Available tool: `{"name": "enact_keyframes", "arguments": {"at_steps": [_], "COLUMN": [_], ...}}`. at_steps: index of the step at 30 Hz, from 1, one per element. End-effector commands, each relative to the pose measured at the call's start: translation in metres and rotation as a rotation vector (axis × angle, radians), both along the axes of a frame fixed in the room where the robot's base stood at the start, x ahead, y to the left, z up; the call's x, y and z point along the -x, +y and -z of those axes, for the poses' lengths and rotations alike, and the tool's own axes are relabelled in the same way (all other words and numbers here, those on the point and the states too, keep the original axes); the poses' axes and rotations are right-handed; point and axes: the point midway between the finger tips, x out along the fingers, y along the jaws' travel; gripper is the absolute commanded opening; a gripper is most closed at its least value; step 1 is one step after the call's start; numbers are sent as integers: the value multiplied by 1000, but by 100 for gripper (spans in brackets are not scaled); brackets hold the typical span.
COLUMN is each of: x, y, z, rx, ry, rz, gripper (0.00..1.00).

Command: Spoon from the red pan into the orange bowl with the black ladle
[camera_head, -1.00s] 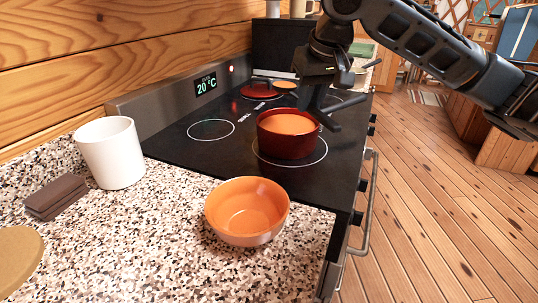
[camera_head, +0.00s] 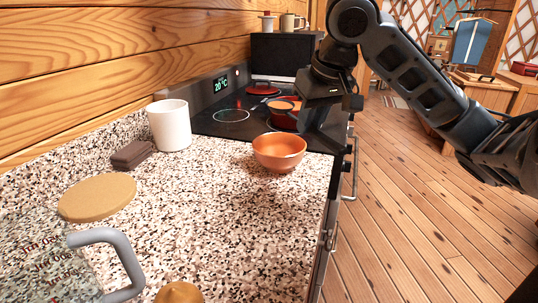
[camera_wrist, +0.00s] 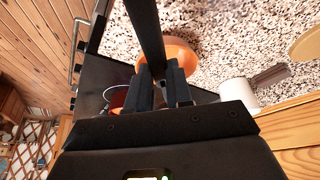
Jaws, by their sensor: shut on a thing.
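The red pan (camera_head: 284,122) stands on the stove, partly behind the orange bowl (camera_head: 279,152) and my gripper. Orange content shows at its top, with a dark curved edge over it; I cannot tell whether that edge is the ladle's head. The empty-looking bowl sits upright on the speckled counter, nearer than the pan. My gripper (camera_head: 318,128) is just right of the pan and beyond the bowl. In the wrist view it is shut on the black ladle (camera_wrist: 147,28), whose shaft passes between the fingers. The bowl (camera_wrist: 181,53) is partly hidden behind the shaft there.
A white cup (camera_head: 170,126), a dark brown block (camera_head: 131,155) and a round tan board (camera_head: 97,197) stand left of the bowl. A red lid (camera_head: 262,88) lies at the back of the stove. A grey handle (camera_head: 120,260) is at front left. The counter's middle is clear.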

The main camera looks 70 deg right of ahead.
Motion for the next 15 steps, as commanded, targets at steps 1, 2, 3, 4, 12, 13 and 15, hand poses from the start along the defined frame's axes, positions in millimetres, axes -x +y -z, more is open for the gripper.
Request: {"name": "enact_keyframes", "arguments": {"at_steps": [1, 2, 3, 4, 12, 13, 15], "x": [1, 1, 1, 1, 1, 1, 1], "y": [0, 0, 0, 0, 0, 0, -1], "z": [3, 4, 7, 9, 33, 36, 32], "rx": [0, 0, 0, 0, 1, 1, -55], "ry": [0, 0, 0, 0, 0, 0, -41], "rz": [1, 1, 1, 1, 1, 1, 7], "gripper": [0, 0, 0, 0, 0, 0, 0]}}
